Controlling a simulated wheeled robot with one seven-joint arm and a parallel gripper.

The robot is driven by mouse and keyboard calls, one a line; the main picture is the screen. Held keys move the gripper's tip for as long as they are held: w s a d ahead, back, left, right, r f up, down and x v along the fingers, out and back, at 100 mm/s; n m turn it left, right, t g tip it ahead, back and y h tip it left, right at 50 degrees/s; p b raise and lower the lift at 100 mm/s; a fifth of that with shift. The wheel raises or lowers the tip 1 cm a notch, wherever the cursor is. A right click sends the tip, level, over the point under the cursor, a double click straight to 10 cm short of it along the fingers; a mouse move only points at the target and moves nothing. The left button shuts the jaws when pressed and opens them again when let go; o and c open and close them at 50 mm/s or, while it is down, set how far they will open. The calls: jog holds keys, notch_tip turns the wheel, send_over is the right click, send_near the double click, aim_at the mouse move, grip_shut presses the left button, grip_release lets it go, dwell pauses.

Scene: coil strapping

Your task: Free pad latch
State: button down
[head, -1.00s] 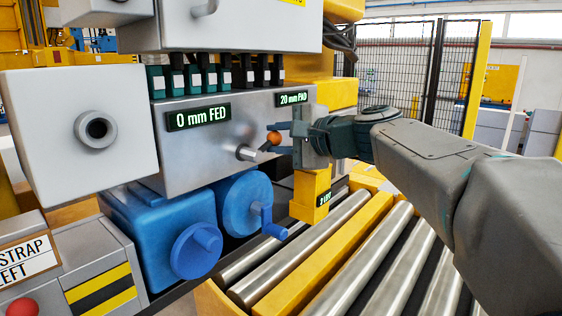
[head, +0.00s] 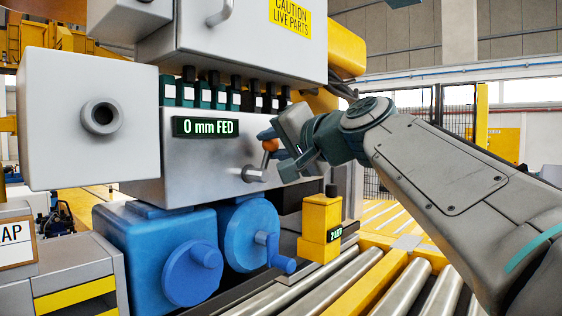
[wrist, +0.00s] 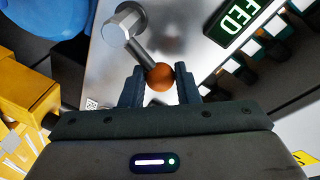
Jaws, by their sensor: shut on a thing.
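The pad latch is a short metal lever with an orange ball knob (head: 270,145) on the front of the grey steel housing (head: 180,150). Its round metal pivot (head: 255,173) sits below and left of the knob. My gripper (head: 275,149) reaches in from the right and is shut on the knob. In the wrist view the orange knob (wrist: 160,77) sits between the two dark fingers, with the lever running up and left to the pivot (wrist: 124,24). The "20 mm PAD" label does not show in either current view.
A "0 mm FED" display (head: 205,127) is left of the latch. Blue handwheels (head: 192,270) stick out below, and a yellow post (head: 320,225) stands under my gripper. Steel conveyor rollers (head: 355,285) lie at lower right. A grey block with a round port (head: 90,118) juts out left.

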jog(key=shift+s+a+n+b, duration=0.1)
jog(key=shift+s+n+b, duration=0.05)
jog(key=shift+n+b, duration=0.15)
dwell(0.4)
jog(key=c, duration=1.1)
grip_release()
jog(key=shift+s, duration=0.1)
jog(key=b+v, duration=0.1)
jog(key=v, duration=1.2)
jog(key=shift+s+b, duration=0.3)
jog(key=shift+s, duration=0.1)
